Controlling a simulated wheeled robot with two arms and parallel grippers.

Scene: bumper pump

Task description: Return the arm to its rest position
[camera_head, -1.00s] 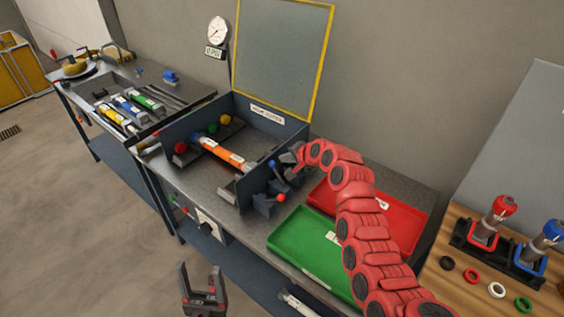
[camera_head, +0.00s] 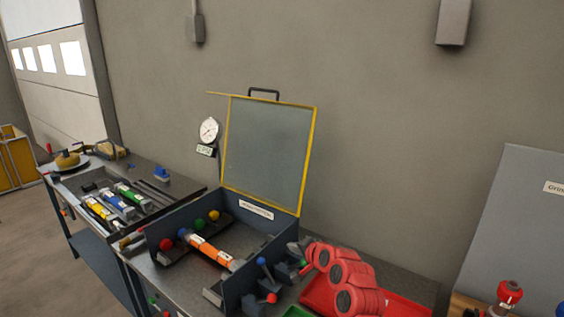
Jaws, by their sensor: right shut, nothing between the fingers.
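My right gripper (camera_head: 296,248) is small and dark, beside the right end of the open test box (camera_head: 240,283). It is shut and empty, partly lost against the dark parts there. Levers with a blue knob (camera_head: 261,261) and a red knob (camera_head: 271,298) stand just below and left of it. An orange cylinder (camera_head: 210,251) with white labels lies inside the box. My left gripper is outside the view.
The box's yellow-framed clear lid (camera_head: 268,150) stands open behind. A red tray (camera_head: 405,307) lies under and beside my right arm. A gauge (camera_head: 208,130) hangs on the wall. A bench with coloured cylinders (camera_head: 130,193) is at left. A grey panel (camera_head: 520,230) stands at right.

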